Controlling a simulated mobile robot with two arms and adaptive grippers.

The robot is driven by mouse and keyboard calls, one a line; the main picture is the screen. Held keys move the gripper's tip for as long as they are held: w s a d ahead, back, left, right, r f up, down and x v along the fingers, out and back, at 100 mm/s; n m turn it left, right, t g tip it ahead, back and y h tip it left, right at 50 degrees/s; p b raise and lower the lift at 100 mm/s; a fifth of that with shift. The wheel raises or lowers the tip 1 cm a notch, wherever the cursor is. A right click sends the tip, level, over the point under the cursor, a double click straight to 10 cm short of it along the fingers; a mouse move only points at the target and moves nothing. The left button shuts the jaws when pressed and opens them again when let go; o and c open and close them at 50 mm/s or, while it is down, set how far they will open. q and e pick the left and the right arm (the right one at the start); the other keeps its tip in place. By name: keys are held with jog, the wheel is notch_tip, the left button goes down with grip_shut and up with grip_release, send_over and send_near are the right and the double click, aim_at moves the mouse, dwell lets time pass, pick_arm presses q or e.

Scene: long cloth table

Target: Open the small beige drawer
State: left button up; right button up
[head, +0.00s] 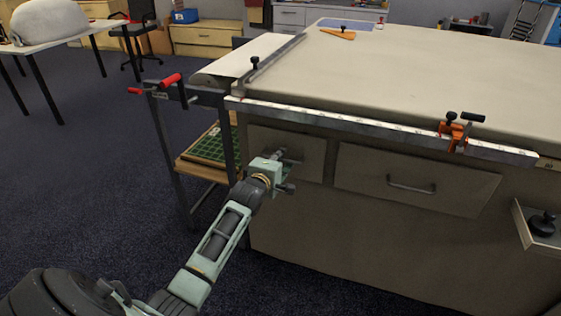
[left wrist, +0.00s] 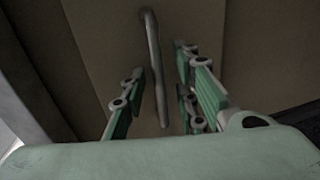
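The small beige drawer (head: 308,143) is at the left end of the front of the cloth-topped table (head: 400,75), and looks shut. My left gripper (head: 284,172) is in front of it and hides part of its front and handle. In the left wrist view, the drawer's slim metal bar handle (left wrist: 153,60) stands between the fingers of my open left gripper (left wrist: 160,72). A gap shows on both sides of the handle, and the fingers do not look closed on it. My right gripper is not in view.
A wider beige drawer (head: 420,180) with a metal handle is to the right. A metal rail (head: 360,127) with an orange clamp (head: 453,135) runs along the table edge above. A shelf with a green tray (head: 208,147) is left.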

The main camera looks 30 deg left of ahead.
pick_arm(q)
grip_shut()
dwell(0.3)
dwell(0.4)
